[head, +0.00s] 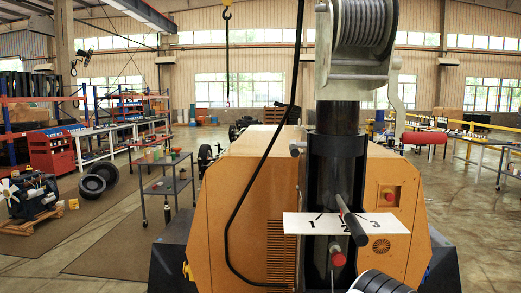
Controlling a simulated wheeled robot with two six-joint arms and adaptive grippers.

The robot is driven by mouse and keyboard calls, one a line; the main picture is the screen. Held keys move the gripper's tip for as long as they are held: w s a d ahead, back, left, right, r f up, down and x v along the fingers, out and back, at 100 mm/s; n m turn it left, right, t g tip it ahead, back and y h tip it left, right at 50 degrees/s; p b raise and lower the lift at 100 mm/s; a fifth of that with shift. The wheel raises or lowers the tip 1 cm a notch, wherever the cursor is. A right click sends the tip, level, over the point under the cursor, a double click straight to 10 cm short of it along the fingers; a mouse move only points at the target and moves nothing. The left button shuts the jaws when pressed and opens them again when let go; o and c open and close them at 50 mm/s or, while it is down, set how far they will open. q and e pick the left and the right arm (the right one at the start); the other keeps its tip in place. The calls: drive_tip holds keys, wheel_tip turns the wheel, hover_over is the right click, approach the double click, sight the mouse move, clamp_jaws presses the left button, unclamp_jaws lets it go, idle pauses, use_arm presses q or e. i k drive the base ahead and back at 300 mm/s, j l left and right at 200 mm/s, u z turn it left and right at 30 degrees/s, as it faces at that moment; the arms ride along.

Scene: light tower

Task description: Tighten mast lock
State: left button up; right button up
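The dark mast (335,160) stands upright in front of the orange light tower body (245,190). A white plate (300,224) marked 1, 2 and 3 with short black lines crosses the mast. A dark rod-like lever (351,222) sticks out toward me in front of the plate, its near end between the 2 and the 3. Below the plate is a red-tipped knob (337,259) on the mast. I cannot tell from this view which of these is the mast lock or how tight it is.
A grey winch (362,35) with wound cable tops the mast, with a red crank handle (425,137) at right. A black cable (240,205) hangs left of the mast. A tool cart (165,187) stands at left. Open floor (115,240) lies left of the tower.

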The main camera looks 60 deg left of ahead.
sight(294, 145)
drive_tip(key=u, duration=1.65)
